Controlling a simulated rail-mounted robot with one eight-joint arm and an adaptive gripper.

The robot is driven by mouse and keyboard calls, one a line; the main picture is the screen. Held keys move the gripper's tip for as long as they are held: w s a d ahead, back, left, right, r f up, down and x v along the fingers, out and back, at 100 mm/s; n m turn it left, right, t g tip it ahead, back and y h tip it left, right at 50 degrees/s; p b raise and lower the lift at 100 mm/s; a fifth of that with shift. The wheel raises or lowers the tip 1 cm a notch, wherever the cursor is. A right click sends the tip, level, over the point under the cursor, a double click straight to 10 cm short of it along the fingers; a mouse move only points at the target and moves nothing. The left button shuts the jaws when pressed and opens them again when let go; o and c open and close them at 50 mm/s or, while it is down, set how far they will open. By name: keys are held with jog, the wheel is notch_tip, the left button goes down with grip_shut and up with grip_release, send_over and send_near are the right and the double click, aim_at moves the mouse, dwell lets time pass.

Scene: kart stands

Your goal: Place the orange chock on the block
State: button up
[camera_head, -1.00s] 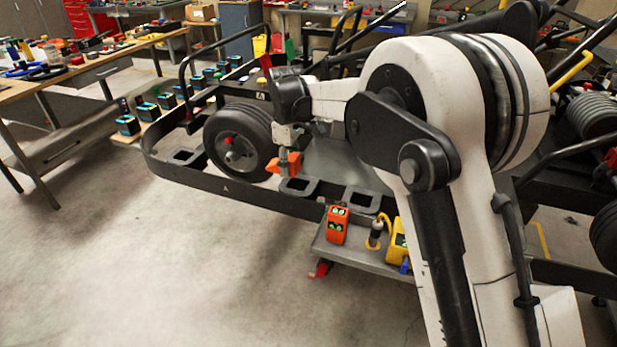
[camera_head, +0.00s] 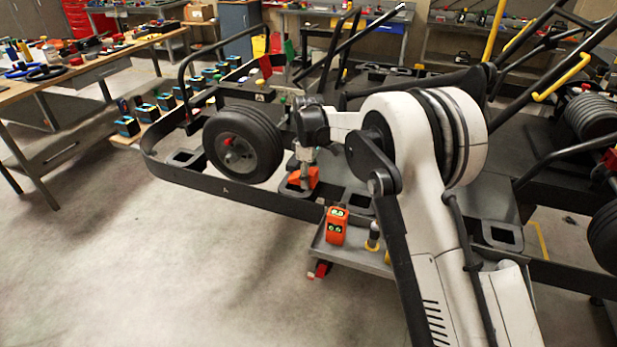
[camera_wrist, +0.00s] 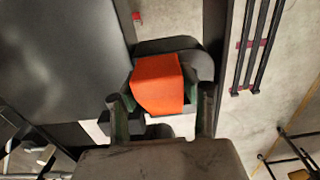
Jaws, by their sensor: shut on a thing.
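My gripper (camera_head: 305,164) is shut on the orange chock (camera_head: 301,179), just right of the kart's front wheel (camera_head: 242,145) and over the dark frame with rectangular openings. In the wrist view the orange chock (camera_wrist: 160,84) sits between the two fingers of my gripper (camera_wrist: 162,108). A dark, rounded frame part shows behind the chock there. I cannot tell whether the chock touches anything below it. I cannot tell for certain which part is the block.
A low grey cart (camera_head: 353,259) stands below the frame, carrying an orange box with green round marks (camera_head: 336,225). The black kart bumper (camera_head: 225,190) curves around the wheel. The floor at the front left is clear. A workbench (camera_head: 90,68) stands at the left.

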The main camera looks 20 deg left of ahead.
jog(key=shift+f, duration=0.2)
jog(key=o, duration=1.2)
jog(key=shift+r, duration=0.1)
notch_tip(320, 180, up, 12)
jog(key=shift+r, duration=0.15)
